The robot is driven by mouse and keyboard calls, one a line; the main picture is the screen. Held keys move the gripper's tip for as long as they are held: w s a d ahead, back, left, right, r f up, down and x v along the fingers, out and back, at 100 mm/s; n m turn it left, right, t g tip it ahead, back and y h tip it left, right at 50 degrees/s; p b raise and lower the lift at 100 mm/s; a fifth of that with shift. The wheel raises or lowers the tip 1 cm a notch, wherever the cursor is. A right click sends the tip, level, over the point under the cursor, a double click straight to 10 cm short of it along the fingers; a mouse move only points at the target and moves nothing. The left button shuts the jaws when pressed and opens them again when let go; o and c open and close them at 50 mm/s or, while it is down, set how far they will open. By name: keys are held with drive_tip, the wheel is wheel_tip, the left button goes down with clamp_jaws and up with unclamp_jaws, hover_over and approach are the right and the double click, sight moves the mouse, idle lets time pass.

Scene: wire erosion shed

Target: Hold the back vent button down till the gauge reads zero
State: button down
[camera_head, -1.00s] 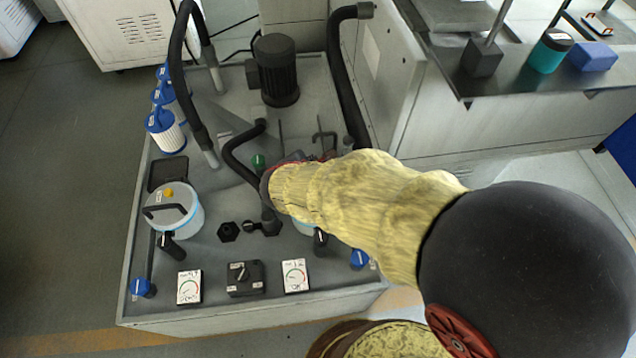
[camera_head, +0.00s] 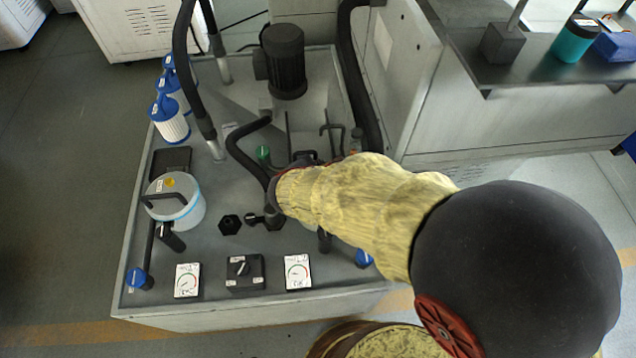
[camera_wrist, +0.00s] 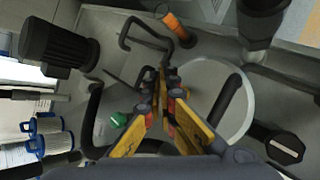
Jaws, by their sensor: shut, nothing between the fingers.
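My gripper (camera_wrist: 160,88) is shut and empty in the wrist view, its yellow-sided fingers together beside the rim of a round pale lid (camera_wrist: 238,85). In the head view the yellow-sleeved arm covers that spot. A white canister (camera_head: 190,212) with a dark handle stands at the left of the grey machine top, with a yellow button (camera_head: 169,182) on its lid. I cannot tell which part is the back vent button, or whether my fingertips touch one. Two square white gauges, left (camera_head: 187,281) and right (camera_head: 298,271), sit at the front edge; their readings are too small to tell.
A black motor (camera_head: 284,62) stands at the back, with thick black hoses (camera_head: 362,80) around it. Several blue-capped filters (camera_head: 171,120) line the left edge. A green knob (camera_head: 263,153) is near my arm. A black switch box (camera_head: 244,272) sits between the gauges.

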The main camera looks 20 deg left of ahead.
drive_tip(key=shift+f+b, duration=1.1)
drive_tip(key=shift+f, duration=0.3)
idle(0.3)
drive_tip(key=shift+f+b, duration=0.4)
drive_tip(key=shift+b, duration=0.1)
drive_tip(key=shift+f, duration=0.6)
idle(2.5)
drive_tip(key=shift+r, duration=0.2)
idle(0.3)
drive_tip(key=shift+r+p, duration=0.65)
drive_tip(key=shift+r, duration=0.15)
drive_tip(key=shift+r+p, duration=1.85)
drive_tip(key=shift+r, duration=0.65)
